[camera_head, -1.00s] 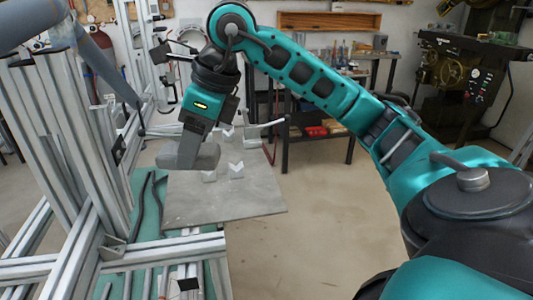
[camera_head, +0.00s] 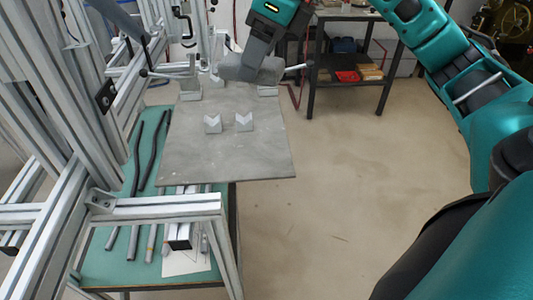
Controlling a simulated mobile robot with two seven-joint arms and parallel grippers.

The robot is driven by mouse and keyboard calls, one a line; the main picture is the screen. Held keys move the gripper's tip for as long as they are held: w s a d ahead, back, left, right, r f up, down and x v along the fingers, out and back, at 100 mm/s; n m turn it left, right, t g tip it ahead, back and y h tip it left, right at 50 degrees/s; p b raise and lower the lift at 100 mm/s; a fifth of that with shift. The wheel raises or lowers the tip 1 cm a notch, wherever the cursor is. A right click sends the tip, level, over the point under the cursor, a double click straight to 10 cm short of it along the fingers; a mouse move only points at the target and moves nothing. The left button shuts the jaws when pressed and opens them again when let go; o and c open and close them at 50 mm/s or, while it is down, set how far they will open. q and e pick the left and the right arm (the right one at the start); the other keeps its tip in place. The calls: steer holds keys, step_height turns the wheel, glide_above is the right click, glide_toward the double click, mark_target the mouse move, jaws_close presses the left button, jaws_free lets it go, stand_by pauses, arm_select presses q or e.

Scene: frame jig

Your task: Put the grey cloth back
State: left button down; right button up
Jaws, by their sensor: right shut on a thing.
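My right gripper (camera_head: 258,52) is shut on the grey cloth (camera_head: 250,70), a bunched grey piece at the top middle of the head view. The cloth is held over the far part of a grey plate (camera_head: 190,160); the exact gap between them cannot be told. My left gripper is not in view.
Two small V-notched blocks (camera_head: 213,124) stand on the plate, with more blocks (camera_head: 189,90) at its far edge. Metal frame posts (camera_head: 75,95) rise at the left. Dark tubes (camera_head: 147,165) lie on the green bench top (camera_head: 118,262). A dark shelf table (camera_head: 350,80) stands behind; floor at right is clear.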

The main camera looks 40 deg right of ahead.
steer(key=shift+f, duration=0.4)
step_height(320, 180, down, 14)
steer(key=shift+f+b, duration=0.25)
steer(key=shift+b, duration=0.65)
steer(key=shift+f, duration=2.3)
steer(key=shift+f+b, duration=0.15)
steer(key=shift+b, duration=0.15)
steer(key=o, duration=1)
